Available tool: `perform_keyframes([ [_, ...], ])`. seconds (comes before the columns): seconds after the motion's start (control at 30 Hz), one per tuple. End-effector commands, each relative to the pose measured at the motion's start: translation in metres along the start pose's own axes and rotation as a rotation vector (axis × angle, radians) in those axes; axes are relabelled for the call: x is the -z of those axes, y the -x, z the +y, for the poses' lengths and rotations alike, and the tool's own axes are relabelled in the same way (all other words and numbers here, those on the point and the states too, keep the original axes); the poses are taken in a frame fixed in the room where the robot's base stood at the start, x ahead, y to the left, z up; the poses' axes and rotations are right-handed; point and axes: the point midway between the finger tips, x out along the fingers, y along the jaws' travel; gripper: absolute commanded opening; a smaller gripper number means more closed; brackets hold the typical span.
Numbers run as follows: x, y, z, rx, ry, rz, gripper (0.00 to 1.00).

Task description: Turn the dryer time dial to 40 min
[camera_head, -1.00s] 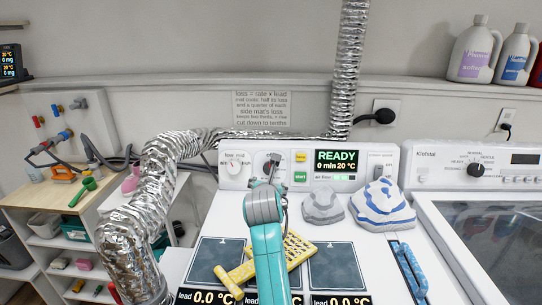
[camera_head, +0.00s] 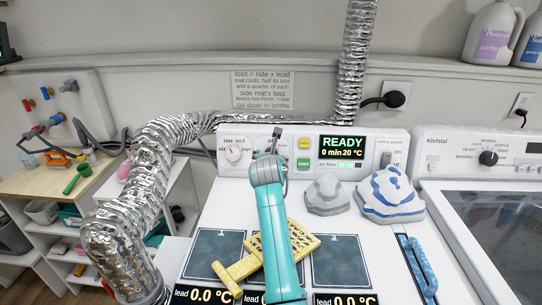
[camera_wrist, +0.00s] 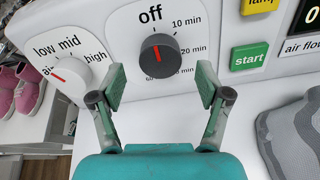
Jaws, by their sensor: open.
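The time dial (camera_wrist: 160,57) is a dark grey knob with a red mark on the dryer's white panel. Its mark points up, close to "off". The 10 min and 20 min labels run down its right side, and lower labels are partly hidden. My gripper (camera_wrist: 161,87) is open and empty in the wrist view, one finger low on each side of the dial, seemingly short of it. In the head view my arm (camera_head: 274,230) reaches up to the panel and hides most of the dial. The display (camera_head: 342,147) reads READY, 0 min, 20 °C.
A smaller dial (camera_wrist: 72,76) marked low, mid, high sits left, and a green start button (camera_wrist: 249,57) right. Grey folded cloth (camera_head: 327,196) and a blue-striped cloth (camera_head: 390,195) lie right of my arm. A yellow perforated piece (camera_head: 300,240) lies beneath it.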

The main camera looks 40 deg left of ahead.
Motion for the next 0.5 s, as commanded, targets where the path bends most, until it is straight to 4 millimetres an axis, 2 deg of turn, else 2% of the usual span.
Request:
perform_keyframes([
  [0.2,-0.001,-0.022,0.000,0.001,0.000,0.000,0.76],
  [0.5,0.000,-0.035,0.000,0.000,0.000,0.000,0.76],
])
